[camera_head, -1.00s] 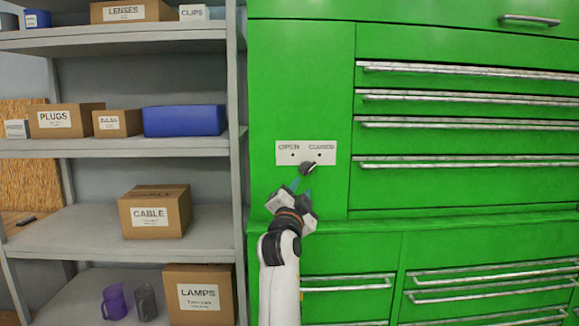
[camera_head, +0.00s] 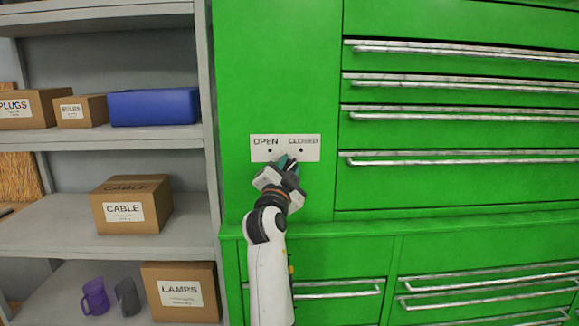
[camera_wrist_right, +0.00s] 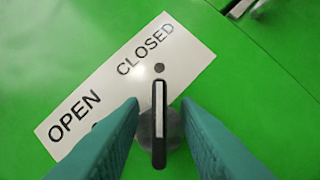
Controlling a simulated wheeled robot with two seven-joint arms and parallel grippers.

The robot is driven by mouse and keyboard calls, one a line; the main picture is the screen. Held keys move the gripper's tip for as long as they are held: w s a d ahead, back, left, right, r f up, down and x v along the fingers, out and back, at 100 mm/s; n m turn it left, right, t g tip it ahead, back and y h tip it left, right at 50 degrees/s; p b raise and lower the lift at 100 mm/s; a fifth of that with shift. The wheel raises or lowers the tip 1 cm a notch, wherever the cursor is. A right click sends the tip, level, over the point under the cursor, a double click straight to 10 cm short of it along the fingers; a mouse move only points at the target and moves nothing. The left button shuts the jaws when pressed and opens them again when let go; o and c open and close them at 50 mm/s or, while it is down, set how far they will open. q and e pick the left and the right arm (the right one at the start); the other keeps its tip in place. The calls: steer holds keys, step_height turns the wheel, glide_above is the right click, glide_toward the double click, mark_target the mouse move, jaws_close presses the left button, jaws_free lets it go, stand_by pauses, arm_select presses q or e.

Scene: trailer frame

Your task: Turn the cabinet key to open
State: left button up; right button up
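The cabinet key (camera_wrist_right: 160,125) is a dark, narrow handle with a pale edge on a round grey base, set in the green cabinet front. In the right wrist view its upper end points at the dot by CLOSED on the white label plate (camera_wrist_right: 92,100). The plate also shows in the head view (camera_head: 259,153). My right gripper (camera_head: 287,163) is at the key, just below the plate, and hides most of it there. In the right wrist view its teal fingers (camera_wrist_right: 160,108) are open, one on each side of the key, with gaps showing. My left gripper is not in view.
Metal drawer handles (camera_head: 460,157) stick out to the right of the key. A ledge (camera_head: 450,220) crosses the cabinet below it. A grey shelf (camera_head: 60,235) with boxes and mugs stands at the left.

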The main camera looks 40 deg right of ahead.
steer(key=shift+c, duration=0.3)
jaws_close()
steer(key=shift+r, duration=0.1)
